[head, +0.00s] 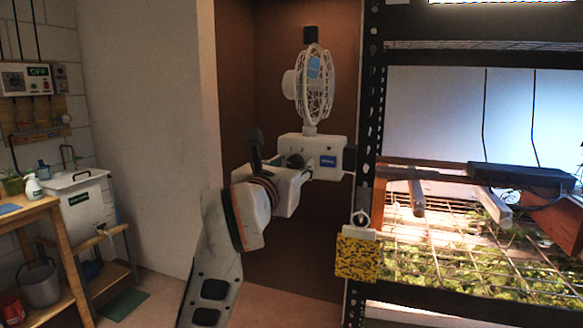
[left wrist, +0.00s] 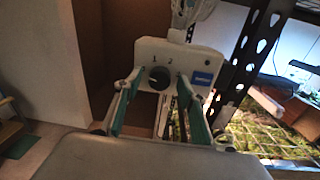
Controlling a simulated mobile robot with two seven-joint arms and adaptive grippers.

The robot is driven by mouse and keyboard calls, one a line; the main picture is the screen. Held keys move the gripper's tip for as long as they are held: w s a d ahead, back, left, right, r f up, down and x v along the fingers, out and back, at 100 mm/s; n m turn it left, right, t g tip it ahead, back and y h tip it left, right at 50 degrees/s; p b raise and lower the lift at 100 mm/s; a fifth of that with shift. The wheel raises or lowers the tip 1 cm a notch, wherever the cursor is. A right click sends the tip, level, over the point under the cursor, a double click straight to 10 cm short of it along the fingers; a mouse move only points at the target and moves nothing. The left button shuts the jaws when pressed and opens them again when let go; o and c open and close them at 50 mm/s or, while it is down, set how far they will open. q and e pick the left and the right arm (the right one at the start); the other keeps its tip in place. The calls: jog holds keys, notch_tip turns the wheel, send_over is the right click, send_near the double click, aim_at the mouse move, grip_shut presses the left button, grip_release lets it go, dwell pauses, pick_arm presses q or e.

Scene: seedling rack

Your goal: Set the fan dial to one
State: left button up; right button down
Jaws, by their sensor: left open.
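The white fan (head: 315,85) stands in a brown corner on a white control box (head: 325,148), beside the dark rack post. The box's round dark dial (left wrist: 159,77) shows in the left wrist view, with the marks 1 and 2 above it and a blue label to its right. Which mark the dial's pointer faces is too small to tell. My left gripper (left wrist: 160,88) is open, its two fingers with green pads reaching toward the box on either side of the dial. I cannot tell whether they touch it. In the head view the left gripper (head: 304,176) partly covers the box front. My right gripper is not in view.
Lit seedlings (head: 470,260) fill the shelf. A wooden bench (head: 30,215) and white tank (head: 85,212) are at the left.

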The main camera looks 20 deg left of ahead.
pick_arm(q)
jog(key=shift+c, duration=0.4)
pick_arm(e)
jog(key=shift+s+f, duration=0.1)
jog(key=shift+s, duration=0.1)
pick_arm(q)
jog(key=c, duration=1)
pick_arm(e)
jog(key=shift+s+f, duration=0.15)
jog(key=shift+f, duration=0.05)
